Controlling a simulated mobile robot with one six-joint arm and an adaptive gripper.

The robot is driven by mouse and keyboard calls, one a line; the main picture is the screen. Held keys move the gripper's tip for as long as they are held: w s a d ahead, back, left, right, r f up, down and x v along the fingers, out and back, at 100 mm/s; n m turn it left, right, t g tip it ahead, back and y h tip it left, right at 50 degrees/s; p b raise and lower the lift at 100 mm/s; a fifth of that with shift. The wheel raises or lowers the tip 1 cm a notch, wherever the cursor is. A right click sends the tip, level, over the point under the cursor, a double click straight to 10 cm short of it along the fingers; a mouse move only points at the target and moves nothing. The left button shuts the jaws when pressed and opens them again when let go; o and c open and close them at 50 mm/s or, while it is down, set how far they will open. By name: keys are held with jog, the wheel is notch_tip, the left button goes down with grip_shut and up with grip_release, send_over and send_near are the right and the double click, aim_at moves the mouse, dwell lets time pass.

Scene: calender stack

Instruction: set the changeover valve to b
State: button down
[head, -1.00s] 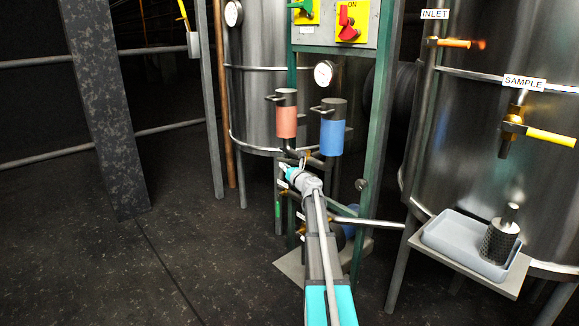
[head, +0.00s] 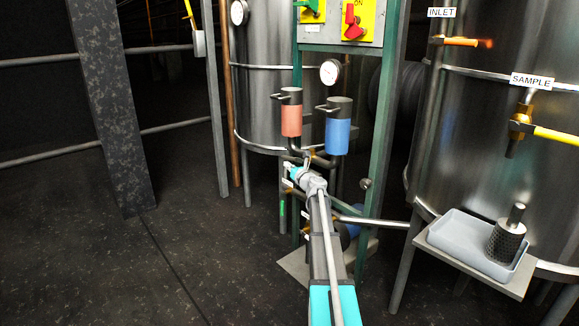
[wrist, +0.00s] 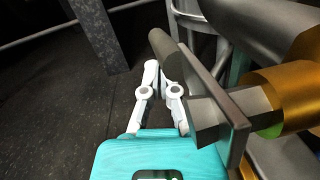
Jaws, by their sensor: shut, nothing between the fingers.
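The changeover valve is partly hidden behind my arm in the head view, below the red canister (head: 291,118) and the blue canister (head: 338,132). In the wrist view I see its brass body (wrist: 285,95) at the right, with a hex nut on a flat grey lever (wrist: 205,85). The lever slants from upper left to lower right. My gripper (wrist: 158,72) is shut and empty, just left of the lever. I cannot tell whether it touches the lever. In the head view my gripper (head: 291,170) is small and partly hidden. No b mark is readable.
A green frame (head: 383,120) holds a panel with a green and a red handle (head: 353,22). A steel tank (head: 480,110) stands at right with a sample tap (head: 521,125) and a grey tray (head: 465,243). A pipe (head: 380,222) crosses low. Floor at left is clear.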

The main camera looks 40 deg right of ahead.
jog(key=s+a+f+b, duration=0.1)
jog(key=s+f+b, duration=0.7)
jog(key=f, duration=0.1)
jog(key=shift+s+a+b, duration=0.2)
jog(key=shift+s+b, duration=0.1)
jog(key=shift+b, duration=0.05)
dwell(0.5)
jog(key=shift+n+y, duration=0.3)
jog(key=shift+y, duration=0.5)
jog(key=s+r+p, duration=0.1)
jog(key=r+p, duration=0.1)
jog(key=s+d+r+p, duration=0.1)
jog(key=s+r+p, duration=0.1)
jog(key=shift+d+r+p, duration=0.2)
jog(key=shift+p, duration=0.1)
